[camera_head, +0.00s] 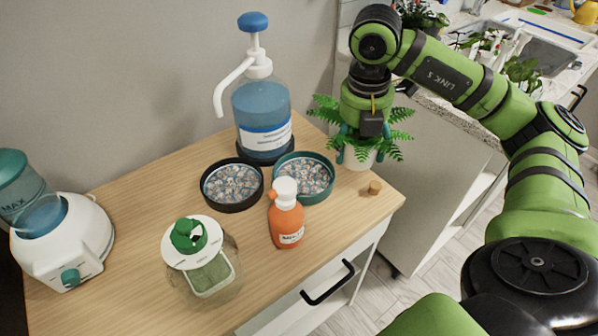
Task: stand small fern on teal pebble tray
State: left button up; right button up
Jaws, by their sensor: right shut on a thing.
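The small fern (324,114) has green feathery fronds and a white pot (351,163). My right gripper (361,150) comes down over it from above and is shut on it; the fingers are partly hidden by fronds. The fern is upright near the table's right back edge, just right of the teal pebble tray (331,191). I cannot tell whether its pot touches the table. The teal tray is round, filled with pebbles, and has no plant on it. My left gripper is out of view.
The orange bottle (287,229) stands in front of the teal tray. A black pebble tray (232,208) is to its left, a big blue pump bottle (262,115) behind. A cork (375,188), a glass terrarium (205,275) and a white humidifier (75,245) share the wooden table (130,215).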

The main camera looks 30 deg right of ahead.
jog(key=shift+w+m, duration=0.15)
jog(key=shift+m, duration=0.15)
jog(key=p, duration=0.2)
send_over(305, 175)
jog(key=f, duration=0.6)
jog(key=shift+a+f, duration=0.2)
jog(key=shift+f, duration=0.15)
notch_tip(305, 175, down, 4)
jog(key=shift+r+p, duration=0.1)
jog(key=shift+p, duration=0.3)
jog(key=shift+f, duration=0.25)
jog(key=shift+f, duration=0.15)
jog(key=o, duration=1.4)
